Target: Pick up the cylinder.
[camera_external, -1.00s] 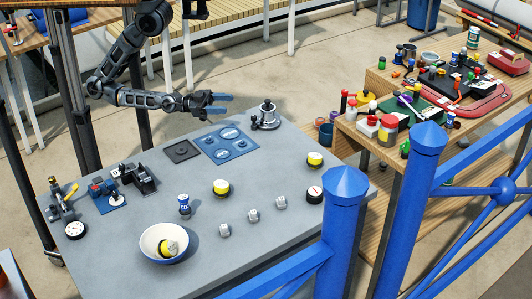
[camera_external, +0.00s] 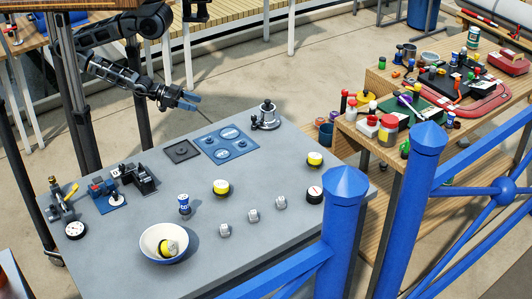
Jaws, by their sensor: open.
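A small blue can with a white top and band (camera_external: 184,205) stands upright on the grey table, just above the white bowl; it is cylinder-shaped. Other short round pieces with yellow tops and black sides stand on the table, one at the middle (camera_external: 221,187) and one near the right edge (camera_external: 314,160). Another yellow and black piece (camera_external: 169,248) lies in the bowl. Which one is the cylinder, I cannot tell. My gripper (camera_external: 189,101), with blue fingers, is open and empty, above the far edge of the table and apart from all these pieces.
The white bowl (camera_external: 147,252) sits at the table's front left. Blue panels (camera_external: 231,143) and a metal winch (camera_external: 266,117) are at the back. Several grey knobs (camera_external: 253,216) stand at the right front. Blue posts (camera_external: 340,225) rise at the near right. The table's middle is partly clear.

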